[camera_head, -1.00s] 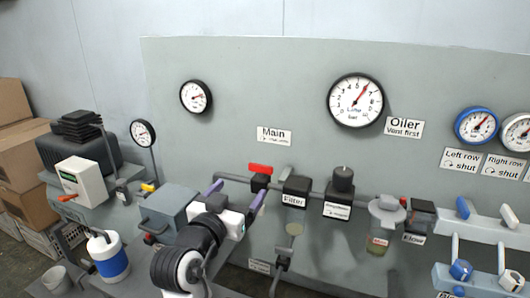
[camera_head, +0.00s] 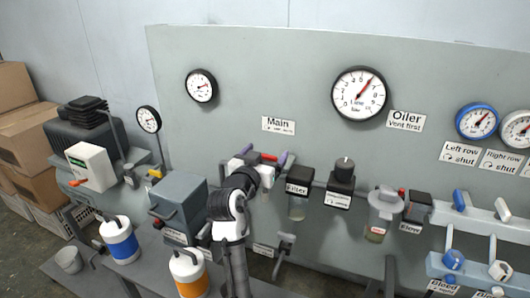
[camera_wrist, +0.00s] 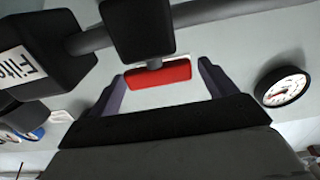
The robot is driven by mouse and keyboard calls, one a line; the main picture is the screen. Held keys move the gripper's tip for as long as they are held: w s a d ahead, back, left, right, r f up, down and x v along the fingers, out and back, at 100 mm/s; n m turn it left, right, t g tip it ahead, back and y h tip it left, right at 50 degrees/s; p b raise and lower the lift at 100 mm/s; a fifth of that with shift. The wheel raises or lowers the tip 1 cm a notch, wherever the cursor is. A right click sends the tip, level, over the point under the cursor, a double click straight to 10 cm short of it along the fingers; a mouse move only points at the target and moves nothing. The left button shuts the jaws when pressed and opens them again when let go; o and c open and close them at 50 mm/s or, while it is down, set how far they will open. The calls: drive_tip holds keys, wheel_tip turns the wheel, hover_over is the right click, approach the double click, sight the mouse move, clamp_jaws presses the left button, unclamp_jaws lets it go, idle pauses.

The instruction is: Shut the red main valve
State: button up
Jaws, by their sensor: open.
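The red main valve handle (camera_wrist: 158,74) sits in front of its dark valve body (camera_wrist: 138,28) on the grey pipe in the wrist view. In the head view a bit of the red handle (camera_head: 270,157) shows under the "Main" label (camera_head: 279,125). My gripper (camera_wrist: 160,85) is open, with one purple finger on each side of the handle. The handle is between or just beyond the fingertips, and no contact shows. In the head view my gripper (camera_head: 265,160) and wrist hide most of the valve body.
The filter (camera_head: 298,190) and regulator (camera_head: 341,184) stand close to the right on the pipe. A grey box (camera_head: 180,203) is to the left. A blue-banded bottle (camera_head: 120,240) and an orange-banded bottle (camera_head: 189,275) stand in front. Gauges hang on the panel above.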

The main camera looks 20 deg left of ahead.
drive_tip(key=c, duration=1)
drive_tip(key=shift+h+b, duration=0.3)
drive_tip(key=shift+b, duration=0.15)
drive_tip(key=m+h+b, duration=0.1)
drive_tip(key=h, duration=0.1)
drive_tip(key=m+h+b, duration=0.1)
drive_tip(key=b, duration=0.1)
drive_tip(key=shift+a+f+m+g+h, duration=0.1)
drive_tip(key=shift+f+m+g+h, duration=0.1)
drive_tip(key=shift+m+g+h, duration=0.15)
drive_tip(key=m+g+h+b, duration=0.2)
drive_tip(key=m+h+b, duration=0.1)
drive_tip(key=h, duration=0.1)
drive_tip(key=shift+r+h, duration=0.1)
drive_tip(key=shift+h, duration=0.25)
drive_tip(key=shift+r+m+g+h+b, duration=0.1)
drive_tip(key=shift+m+g+h+b, duration=0.8)
drive_tip(key=shift+m+g+h, duration=0.5)
drive_tip(key=shift+m+h, duration=0.25)
drive_tip(key=shift+h, duration=0.15)
